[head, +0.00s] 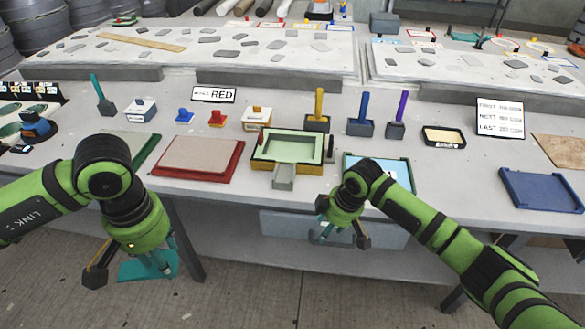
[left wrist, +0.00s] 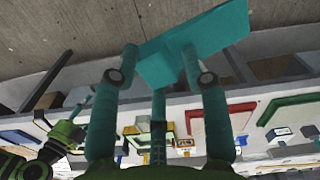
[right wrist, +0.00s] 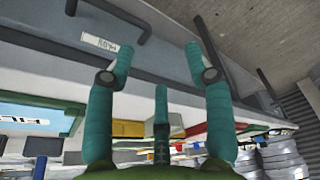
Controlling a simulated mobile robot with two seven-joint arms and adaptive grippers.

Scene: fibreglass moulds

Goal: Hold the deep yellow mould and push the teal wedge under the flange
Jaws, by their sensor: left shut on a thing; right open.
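The deep yellow mould (head: 258,161) sits at the table's front edge in the head view, with a pale green inside and a grey tongue (head: 284,176) at its front. My left gripper (head: 160,263) is shut on the teal wedge (left wrist: 218,32), a flat teal piece held in front of and below the table edge, over the floor. The wedge also shows in the head view (head: 140,268). My right gripper (head: 334,230) is open and empty, in front of the table edge, to the right of and below the mould. I cannot make out the flange clearly.
Handled tools (head: 318,123) stand behind. A grey drawer (right wrist: 60,30) with a dark handle is close to my right gripper. A blue tray (head: 540,190) lies far right.

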